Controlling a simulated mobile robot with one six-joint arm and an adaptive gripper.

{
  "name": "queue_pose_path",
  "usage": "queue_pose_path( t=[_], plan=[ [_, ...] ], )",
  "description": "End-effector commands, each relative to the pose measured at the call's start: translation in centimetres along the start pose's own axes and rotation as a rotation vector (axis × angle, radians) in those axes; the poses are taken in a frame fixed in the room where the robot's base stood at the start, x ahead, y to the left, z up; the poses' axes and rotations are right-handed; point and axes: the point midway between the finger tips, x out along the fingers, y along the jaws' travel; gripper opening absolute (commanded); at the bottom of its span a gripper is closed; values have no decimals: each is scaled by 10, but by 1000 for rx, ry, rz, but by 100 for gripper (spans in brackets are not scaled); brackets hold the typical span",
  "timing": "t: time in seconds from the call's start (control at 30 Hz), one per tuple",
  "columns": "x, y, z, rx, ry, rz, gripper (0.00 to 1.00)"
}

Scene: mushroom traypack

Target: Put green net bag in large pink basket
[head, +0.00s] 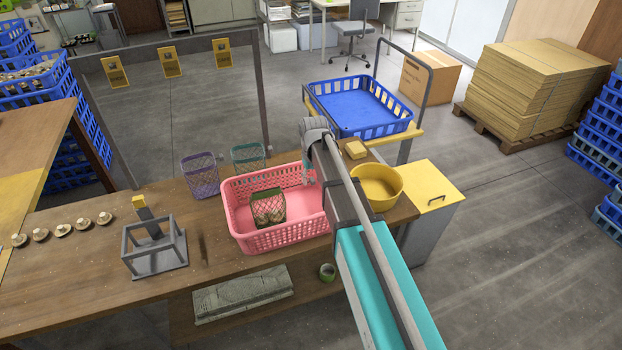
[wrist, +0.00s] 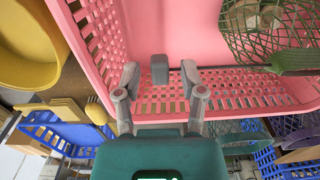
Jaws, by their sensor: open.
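The large pink basket (head: 285,237) stands on the wooden table, and its perforated walls fill much of the wrist view (wrist: 105,45). The green net bag (head: 267,206), with pale mushrooms showing through the mesh, sits inside the basket near its middle. The bag also shows at the upper right of the wrist view (wrist: 262,45). My gripper (wrist: 160,76) is open, its two fingers apart with no bag between them. It is at the basket's right part, apart from the bag. In the head view my arm hides most of the gripper and the basket's right end.
A purple basket (head: 202,177) and a small green basket (head: 249,157) stand behind the pink basket. A yellow bowl (head: 377,184) and a yellow block (head: 355,149) are to the right. A grey metal stand (head: 155,252) and several mushrooms (head: 63,230) are on the left.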

Motion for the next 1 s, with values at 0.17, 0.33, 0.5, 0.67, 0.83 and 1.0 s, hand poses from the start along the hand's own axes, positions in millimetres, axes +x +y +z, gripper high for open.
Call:
queue_pose_path(
  t=[0.17, 0.33, 0.5, 0.67, 0.83, 1.0],
  plan=[
    [-20, 0, 0, 0, 0, 0, 53],
    [-35, 0, 0, 0, 0, 0, 53],
    [-49, 0, 0, 0, 0, 0, 53],
    [-63, 0, 0, 0, 0, 0, 53],
    [-77, 0, 0, 0, 0, 0, 53],
    [-90, 0, 0, -1, 0, 0, 53]
  ],
)
